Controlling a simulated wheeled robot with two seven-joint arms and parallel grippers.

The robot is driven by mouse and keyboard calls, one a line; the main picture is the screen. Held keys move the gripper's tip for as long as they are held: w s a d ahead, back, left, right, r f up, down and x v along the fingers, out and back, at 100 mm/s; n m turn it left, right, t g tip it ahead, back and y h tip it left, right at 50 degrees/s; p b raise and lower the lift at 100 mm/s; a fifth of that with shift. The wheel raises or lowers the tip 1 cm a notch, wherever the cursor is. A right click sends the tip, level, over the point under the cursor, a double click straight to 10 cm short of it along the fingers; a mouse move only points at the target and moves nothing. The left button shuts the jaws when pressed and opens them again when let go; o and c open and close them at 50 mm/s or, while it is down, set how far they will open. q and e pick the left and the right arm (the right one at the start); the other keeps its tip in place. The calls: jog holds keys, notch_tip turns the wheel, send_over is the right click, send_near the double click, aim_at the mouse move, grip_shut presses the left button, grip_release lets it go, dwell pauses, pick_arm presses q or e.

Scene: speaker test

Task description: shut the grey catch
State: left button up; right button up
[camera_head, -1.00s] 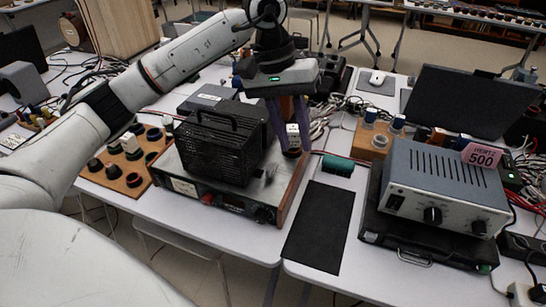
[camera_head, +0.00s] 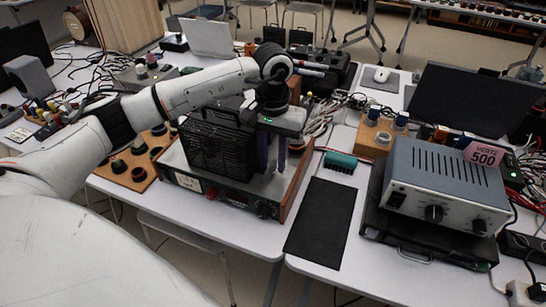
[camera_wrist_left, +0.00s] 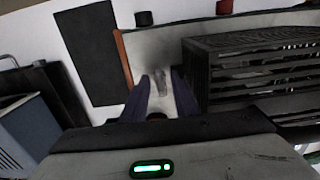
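A small grey piece that looks like the catch (camera_wrist_left: 161,82) shows in the left wrist view on the pale top of the bench instrument (camera_wrist_left: 150,48). In the head view this instrument (camera_head: 232,193) has wooden sides, and my gripper hides the catch. My left gripper (camera_head: 272,160) points down over the instrument's right part. In the wrist view its two purple fingers (camera_wrist_left: 161,92) are apart, one on each side of the grey piece, with gaps. Whether the catch is up or down is hard to tell. My right gripper is not in view.
A black ribbed cage with a handle (camera_head: 215,145) stands on the instrument, close left of my gripper. A black mat (camera_head: 320,222) lies to the right. A grey-blue power supply (camera_head: 445,185) stands farther right. A green block (camera_head: 340,162) lies behind the mat.

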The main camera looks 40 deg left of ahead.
pick_arm(q)
grip_shut()
